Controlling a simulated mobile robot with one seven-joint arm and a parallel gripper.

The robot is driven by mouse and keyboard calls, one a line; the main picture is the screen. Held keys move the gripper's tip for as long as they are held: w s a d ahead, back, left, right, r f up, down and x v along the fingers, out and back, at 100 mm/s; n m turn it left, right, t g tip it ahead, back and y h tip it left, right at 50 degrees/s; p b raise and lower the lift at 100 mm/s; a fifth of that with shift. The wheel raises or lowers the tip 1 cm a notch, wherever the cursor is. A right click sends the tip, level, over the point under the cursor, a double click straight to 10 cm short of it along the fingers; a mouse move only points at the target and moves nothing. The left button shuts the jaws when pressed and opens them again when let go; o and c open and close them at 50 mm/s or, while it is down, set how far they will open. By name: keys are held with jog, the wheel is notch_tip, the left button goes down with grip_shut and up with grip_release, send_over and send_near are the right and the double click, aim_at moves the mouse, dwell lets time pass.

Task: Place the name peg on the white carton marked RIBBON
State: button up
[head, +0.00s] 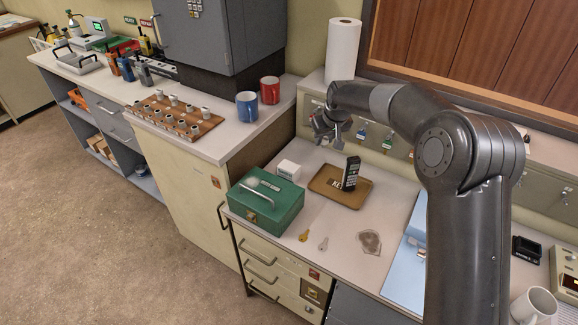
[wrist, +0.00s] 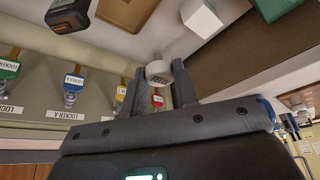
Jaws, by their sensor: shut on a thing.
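My gripper (head: 326,128) is raised over the back of the desk, near the key panel. In the wrist view its two fingers (wrist: 159,82) are closed around a short pale round peg (wrist: 158,70) with small dark lettering on its end. The head view does not show this peg clearly. A small white carton (head: 288,170) stands on the desk behind the green cash box, below and left of my gripper. It also shows at the top of the wrist view (wrist: 201,18), apart from the peg. Its marking is not readable.
The green cash box (head: 265,199) stands close in front of the carton. A brown tray (head: 327,181) with a black handset (head: 351,173) lies to its right. Tagged keys hang on the back panel (head: 372,141). A wooden board (head: 172,119) with several pegs sits on the left counter.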

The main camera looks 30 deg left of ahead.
jog(key=a+f, duration=0.2)
jog(key=a, duration=0.1)
jog(key=s+a+f, duration=0.1)
jog(key=a+f, duration=0.2)
jog(key=a, duration=0.1)
jog(key=s+a+f, duration=0.1)
jog(key=a+f, duration=0.1)
jog(key=a, duration=0.2)
jog(key=shift+s+f, duration=0.15)
jog(key=shift+s, duration=0.1)
jog(key=shift+a+f, duration=0.15)
jog(key=shift+a, duration=0.05)
jog(key=shift+f, duration=1.9)
jog(key=shift+f, duration=0.15)
jog(key=o, duration=0.9)
jog(key=shift+o, duration=0.2)
jog(key=v, duration=1.2)
